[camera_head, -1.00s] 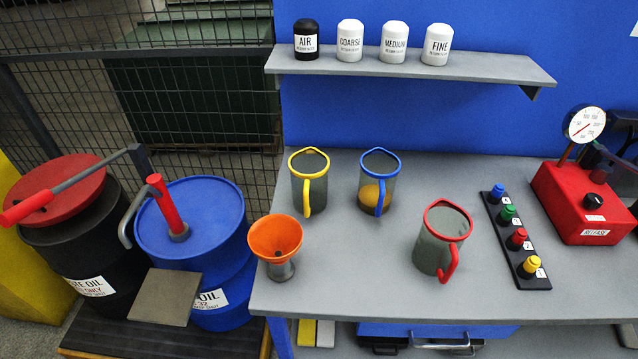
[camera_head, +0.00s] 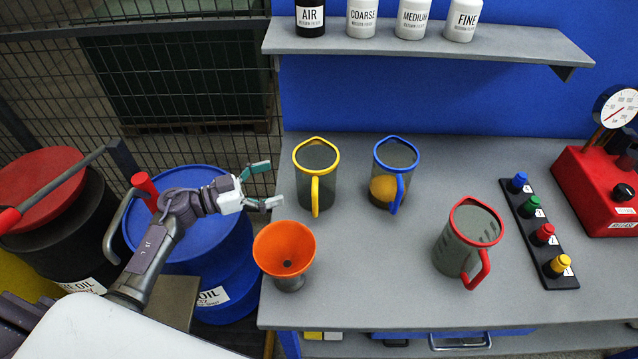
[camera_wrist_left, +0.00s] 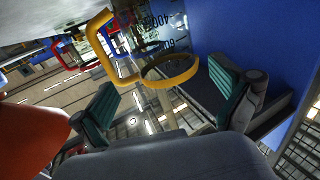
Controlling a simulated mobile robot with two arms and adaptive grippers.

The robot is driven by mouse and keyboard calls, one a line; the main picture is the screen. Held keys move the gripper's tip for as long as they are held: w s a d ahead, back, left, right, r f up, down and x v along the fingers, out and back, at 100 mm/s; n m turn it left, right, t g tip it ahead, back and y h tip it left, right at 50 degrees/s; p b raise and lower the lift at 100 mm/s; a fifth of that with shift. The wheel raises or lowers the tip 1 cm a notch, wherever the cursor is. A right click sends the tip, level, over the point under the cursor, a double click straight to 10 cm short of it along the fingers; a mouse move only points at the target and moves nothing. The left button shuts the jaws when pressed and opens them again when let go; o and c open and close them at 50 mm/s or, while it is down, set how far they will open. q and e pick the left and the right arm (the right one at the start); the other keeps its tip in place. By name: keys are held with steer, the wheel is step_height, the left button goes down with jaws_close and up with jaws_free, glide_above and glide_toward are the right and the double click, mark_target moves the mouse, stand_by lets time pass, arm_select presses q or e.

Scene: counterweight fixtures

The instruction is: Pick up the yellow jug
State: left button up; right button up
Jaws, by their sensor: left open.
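The yellow jug (camera_head: 328,182) is a clear grey jug with a yellow rim and yellow handle. It stands upright on the grey bench, near its left end, with its handle facing the front. My left gripper (camera_head: 268,186) is open and empty, just left of the jug and apart from it. In the left wrist view the jug's yellow rim and handle (camera_wrist_left: 103,45) show beyond the spread, green-padded fingers (camera_wrist_left: 170,100). My right gripper is not in view.
An orange funnel (camera_head: 284,250) stands close in front of the jug. A blue-rimmed jug (camera_head: 390,185) with amber liquid is right of it, and a red-rimmed jug (camera_head: 465,240) further right. A blue drum (camera_head: 205,255) stands left of the bench. A shelf (camera_head: 420,46) hangs behind.

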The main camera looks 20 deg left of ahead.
mark_target(297, 175)
arm_select(q)
steer(key=x, duration=0.2)
steer(key=b+x, duration=0.1)
steer(key=x, duration=0.1)
steer(key=shift+w+d+f, duration=0.1)
steer(key=shift+w+f, duration=0.15)
steer(key=shift+w, duration=0.15)
steer(key=shift+w+d, duration=0.15)
steer(key=shift+w, duration=0.05)
steer(key=b+x, duration=0.3)
steer(key=x, duration=0.2)
steer(key=shift+f, duration=0.15)
steer(key=shift+w+d, duration=0.1)
steer(key=shift+d, duration=0.05)
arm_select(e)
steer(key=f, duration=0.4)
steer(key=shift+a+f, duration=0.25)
arm_select(q)
steer(key=shift+c, duration=0.7)
steer(key=c, duration=0.5)
steer(key=shift+c, duration=1)
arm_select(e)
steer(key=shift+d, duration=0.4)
